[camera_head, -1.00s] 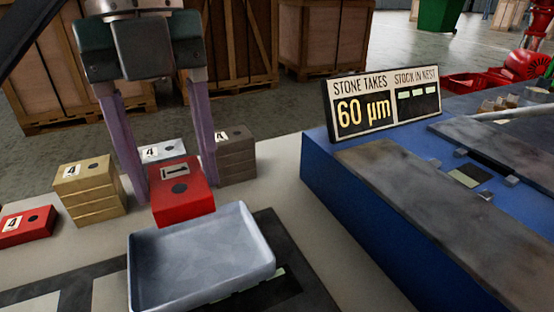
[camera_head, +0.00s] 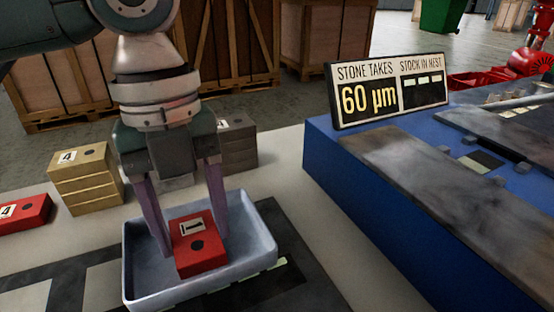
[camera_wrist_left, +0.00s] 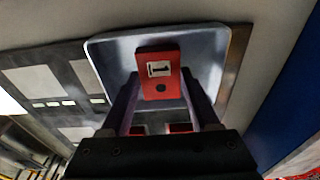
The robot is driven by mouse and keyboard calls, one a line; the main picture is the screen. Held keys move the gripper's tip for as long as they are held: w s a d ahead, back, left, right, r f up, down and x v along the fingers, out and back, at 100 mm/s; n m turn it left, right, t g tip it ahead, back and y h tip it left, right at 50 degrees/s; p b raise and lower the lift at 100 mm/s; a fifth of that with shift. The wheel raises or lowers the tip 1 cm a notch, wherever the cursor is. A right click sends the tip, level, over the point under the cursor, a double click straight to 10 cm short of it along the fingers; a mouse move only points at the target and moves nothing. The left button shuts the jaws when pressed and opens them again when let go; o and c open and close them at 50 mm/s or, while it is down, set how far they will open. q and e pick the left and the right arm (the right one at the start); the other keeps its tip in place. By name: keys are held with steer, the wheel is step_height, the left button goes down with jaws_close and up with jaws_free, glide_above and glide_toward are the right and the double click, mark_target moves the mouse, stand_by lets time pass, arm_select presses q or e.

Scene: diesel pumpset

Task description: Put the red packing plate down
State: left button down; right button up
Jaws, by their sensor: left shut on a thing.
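The red packing plate (camera_head: 199,252), with a "1" label and a dark dot, is between the fingers of my left gripper (camera_head: 195,243), which is shut on it. The plate is inside the outline of the grey-white tray (camera_head: 140,290); I cannot tell whether it touches the tray floor. In the left wrist view the plate (camera_wrist_left: 159,76) sits between the fingertips (camera_wrist_left: 160,95), over the tray (camera_wrist_left: 107,55). My right gripper is not in view.
A brass-coloured block stack (camera_head: 84,180) labelled 4 and a red block (camera_head: 22,213) stand left. A brown stack (camera_head: 237,145) stands behind the tray. A blue machine (camera_head: 335,175) with a "60 µm" sign (camera_head: 388,88) is at right. Pale bench (camera_head: 290,165) lies between.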

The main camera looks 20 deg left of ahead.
mark_target(193, 226)
arm_select(q)
steer(key=shift+c, duration=0.6)
jaws_free()
steer(key=shift+f, duration=0.1)
step_height(193, 226, up, 12)
steer(key=w+a+p, duration=0.1)
steer(key=p, duration=0.1)
steer(key=shift+p, duration=0.35)
